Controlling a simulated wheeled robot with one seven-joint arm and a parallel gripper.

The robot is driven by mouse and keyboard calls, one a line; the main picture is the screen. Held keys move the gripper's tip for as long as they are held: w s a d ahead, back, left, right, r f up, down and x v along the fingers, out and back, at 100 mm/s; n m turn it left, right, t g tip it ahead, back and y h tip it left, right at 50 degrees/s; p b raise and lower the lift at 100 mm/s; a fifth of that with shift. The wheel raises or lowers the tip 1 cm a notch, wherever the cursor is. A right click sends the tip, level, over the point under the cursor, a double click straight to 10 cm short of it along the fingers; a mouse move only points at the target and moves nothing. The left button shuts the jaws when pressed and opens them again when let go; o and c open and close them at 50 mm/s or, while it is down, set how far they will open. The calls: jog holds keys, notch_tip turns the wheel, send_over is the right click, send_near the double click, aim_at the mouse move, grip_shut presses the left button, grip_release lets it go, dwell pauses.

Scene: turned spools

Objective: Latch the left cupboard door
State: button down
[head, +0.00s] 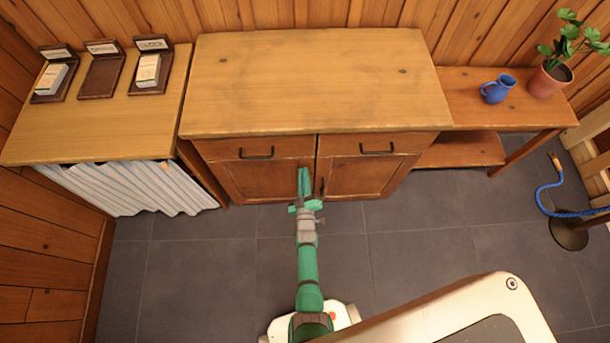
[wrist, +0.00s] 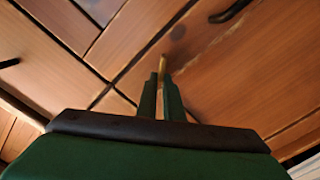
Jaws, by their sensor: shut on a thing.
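The left cupboard door (head: 250,181) is the left of two wooden doors under the drawers of a wide cupboard, and it looks shut. My gripper (head: 304,172) is in front of its right edge, near the line between the doors. In the wrist view my gripper's green fingers (wrist: 161,86) are closed on a small brass piece (wrist: 163,64) that sticks out past the fingertips against the wood. Most of this piece is hidden between the fingers, so I cannot tell its full shape or how it is turned. In the head view my gripper hides it.
The right cupboard door (head: 366,176) looks shut, with a dark handle (head: 322,187). Two drawers above have dark handles (head: 257,154). A side table (head: 110,120) stands left; a low bench (head: 525,105) with a blue jug (head: 497,89) stands right.

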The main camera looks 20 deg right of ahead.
jog(key=n, duration=0.3)
jog(key=f+n, duration=0.1)
jog(key=n, duration=0.6)
jog(key=shift+w+a+f, duration=0.15)
jog(key=shift+a+f, duration=0.1)
jog(key=shift+a, duration=0.1)
jog(key=shift+n, duration=0.3)
jog(key=c, duration=1.9)
grip_release()
jog(key=v, duration=1.1)
